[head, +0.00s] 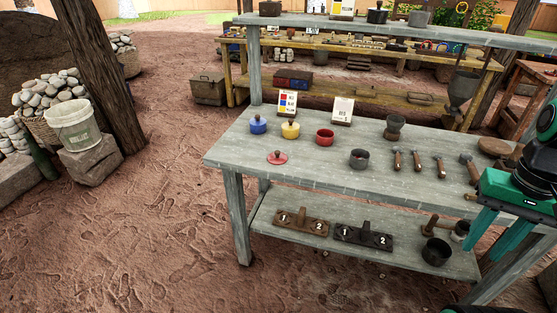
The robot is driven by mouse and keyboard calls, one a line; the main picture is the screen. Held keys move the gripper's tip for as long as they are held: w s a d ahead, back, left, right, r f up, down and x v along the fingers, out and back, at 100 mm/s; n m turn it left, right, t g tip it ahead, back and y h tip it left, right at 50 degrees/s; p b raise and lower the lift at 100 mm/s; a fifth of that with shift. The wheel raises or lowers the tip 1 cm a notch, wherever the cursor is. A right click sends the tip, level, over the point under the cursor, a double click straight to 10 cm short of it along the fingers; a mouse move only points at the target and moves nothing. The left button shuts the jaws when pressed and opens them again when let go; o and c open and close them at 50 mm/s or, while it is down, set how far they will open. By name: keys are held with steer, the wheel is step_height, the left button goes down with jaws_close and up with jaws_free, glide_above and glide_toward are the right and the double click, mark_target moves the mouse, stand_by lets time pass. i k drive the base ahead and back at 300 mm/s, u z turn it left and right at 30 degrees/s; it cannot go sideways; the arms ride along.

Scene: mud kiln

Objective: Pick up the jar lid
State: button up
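The red jar lid (277,157) with a small dark knob lies flat on the grey table (245,160), near its front left. An open red jar (324,136) stands behind it to the right. A blue jar (258,124) and a yellow jar (290,130) stand behind the lid, each with a lid on. My gripper (479,256) is at the far right, by the table's front right edge, well away from the red lid. Its two green fingers point down, spread apart, with nothing visible between them.
Several hammers (419,161) lie further right. Two small signs (343,110) stand behind the jars. An upper shelf (400,32) runs above the table's back. The tabletop around the lid is clear.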

mark_target(276, 158)
steer(key=u, duration=0.1)
steer(key=i, duration=1)
steer(key=z, duration=0.1)
